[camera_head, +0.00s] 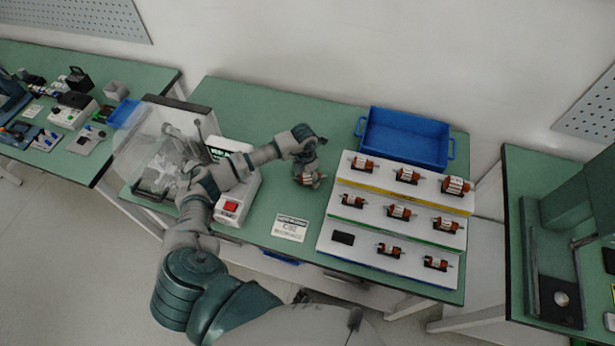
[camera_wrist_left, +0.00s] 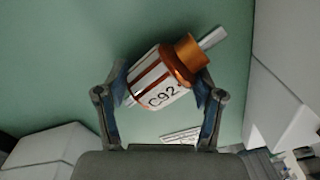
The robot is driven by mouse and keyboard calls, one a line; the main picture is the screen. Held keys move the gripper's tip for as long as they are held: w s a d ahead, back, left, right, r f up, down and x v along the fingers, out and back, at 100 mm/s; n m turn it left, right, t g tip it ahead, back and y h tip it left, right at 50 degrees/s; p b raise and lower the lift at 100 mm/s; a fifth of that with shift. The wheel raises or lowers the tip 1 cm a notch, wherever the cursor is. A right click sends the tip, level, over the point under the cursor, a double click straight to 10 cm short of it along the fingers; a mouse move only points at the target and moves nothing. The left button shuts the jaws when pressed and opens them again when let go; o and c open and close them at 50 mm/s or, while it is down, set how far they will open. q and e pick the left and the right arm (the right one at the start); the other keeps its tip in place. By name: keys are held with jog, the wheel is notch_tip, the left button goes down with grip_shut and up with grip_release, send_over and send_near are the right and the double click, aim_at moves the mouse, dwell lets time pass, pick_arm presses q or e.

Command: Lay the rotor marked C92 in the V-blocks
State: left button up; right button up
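My left gripper (camera_head: 306,168) is above the green bench, in front of the wall and left of the stepped rack. In the left wrist view its two fingers (camera_wrist_left: 160,100) are closed against the sides of the rotor marked C92 (camera_wrist_left: 164,84). This rotor has a silver and brown body, a copper-coloured end and a grey shaft, and it lies tilted between the fingers. In the head view the rotor (camera_head: 310,180) shows small below the gripper. A machine with a clear cover (camera_head: 155,150) stands at left, partly behind my arm. I cannot make out V-blocks. My right gripper is not in view.
A white stepped rack (camera_head: 325,238) holds several rotors in black cradles; its front-left black cradle (camera_head: 343,238) is empty. A blue bin (camera_head: 447,150) stands behind it. A printed card (camera_head: 290,228) and a white box with a red switch (camera_head: 230,208) are on the bench.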

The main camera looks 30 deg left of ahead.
pick_arm(q)
jog(key=shift+o, duration=0.8)
jog(key=shift+a, duration=0.5)
jog(key=shift+a+f, duration=0.1)
jog(key=shift+r, duration=0.3)
notch_tip(320, 180, up, 5)
jog(key=r, duration=0.6)
jog(key=shift+a, duration=0.2)
jog(key=shift+r, duration=0.35)
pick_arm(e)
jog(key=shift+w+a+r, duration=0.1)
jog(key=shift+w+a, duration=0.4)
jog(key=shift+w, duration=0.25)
